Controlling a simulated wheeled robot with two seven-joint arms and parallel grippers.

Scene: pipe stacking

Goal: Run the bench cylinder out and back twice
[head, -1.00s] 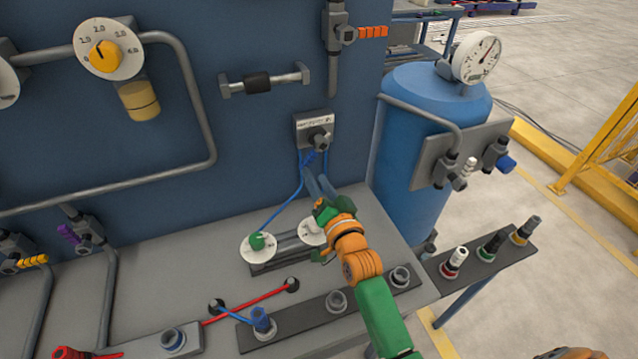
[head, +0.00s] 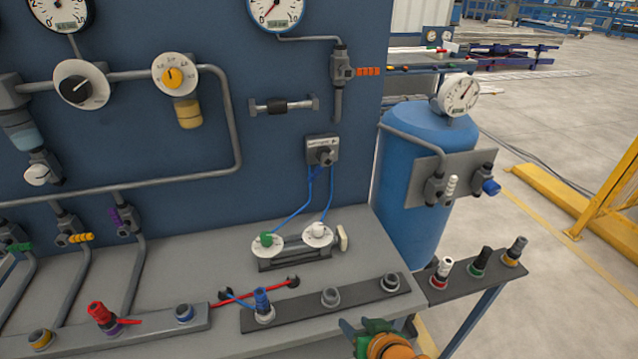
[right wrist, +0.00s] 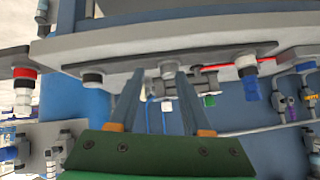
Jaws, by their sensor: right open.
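The bench cylinder (head: 296,252) lies on the grey bench top, with a green knob (head: 266,239) and a white knob (head: 318,230) on dials above it. A pale end piece (head: 342,238) shows at its right end. Blue tubes run from the dials up to a grey valve block (head: 322,152) on the blue panel. My right gripper (head: 380,328) is at the bottom edge, in front of the bench and apart from the cylinder. In the right wrist view its two fingers (right wrist: 155,85) are spread and empty. My left gripper is not in view.
A dark rail (head: 330,305) with several sockets runs along the bench front; a blue plug (head: 262,303) stands in one. A blue tank (head: 425,170) with a gauge stands right of the bench. A side shelf (head: 475,275) holds 3 coloured plugs.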

